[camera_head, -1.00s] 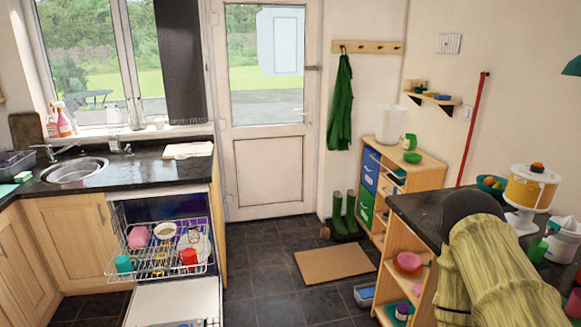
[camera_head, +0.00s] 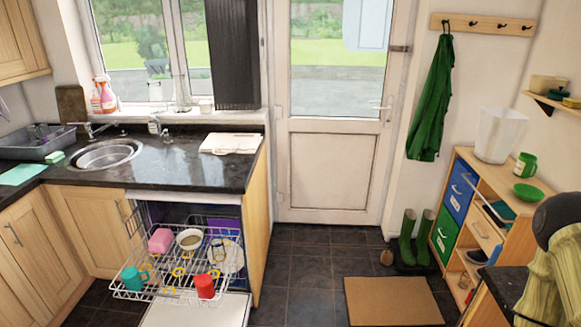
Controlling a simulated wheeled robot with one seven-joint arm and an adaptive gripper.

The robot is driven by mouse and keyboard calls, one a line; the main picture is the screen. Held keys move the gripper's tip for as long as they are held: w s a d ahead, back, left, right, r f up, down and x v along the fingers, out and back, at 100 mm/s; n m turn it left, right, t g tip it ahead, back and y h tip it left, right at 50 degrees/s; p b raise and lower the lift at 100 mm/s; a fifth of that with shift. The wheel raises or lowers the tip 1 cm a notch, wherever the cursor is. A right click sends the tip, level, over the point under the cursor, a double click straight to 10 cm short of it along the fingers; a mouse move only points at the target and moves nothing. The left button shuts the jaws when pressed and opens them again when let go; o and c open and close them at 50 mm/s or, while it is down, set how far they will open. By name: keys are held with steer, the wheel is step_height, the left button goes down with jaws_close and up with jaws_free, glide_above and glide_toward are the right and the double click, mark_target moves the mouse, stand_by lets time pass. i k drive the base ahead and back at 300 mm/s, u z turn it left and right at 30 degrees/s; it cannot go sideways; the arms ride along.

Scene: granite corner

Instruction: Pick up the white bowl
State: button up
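The white bowl (camera_head: 190,239) sits in the pulled-out wire rack (camera_head: 133,293) of the open dishwasher, under the counter left of the door. Its opening shows from above, and its inside looks brownish. A pink item (camera_head: 160,240) is just left of it, and a pale plate (camera_head: 231,257) stands to its right. A teal cup (camera_head: 131,278) and a red cup (camera_head: 205,286) are nearer the front of the rack. My gripper is not in view.
The dishwasher door (camera_head: 195,312) is folded down below the rack. Dark floor tiles (camera_head: 300,270) are clear to its right, up to a brown mat (camera_head: 392,302). A dark-topped, striped yellow-green object (camera_head: 560,275) fills the lower right edge beside a low shelf unit (camera_head: 475,215).

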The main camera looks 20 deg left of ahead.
mark_target(190, 238)
steer(key=u, duration=0.05)
steer(key=i, duration=2.3)
steer(key=u, duration=4.55)
steer(key=k, duration=0.2)
steer(key=z, duration=1.65)
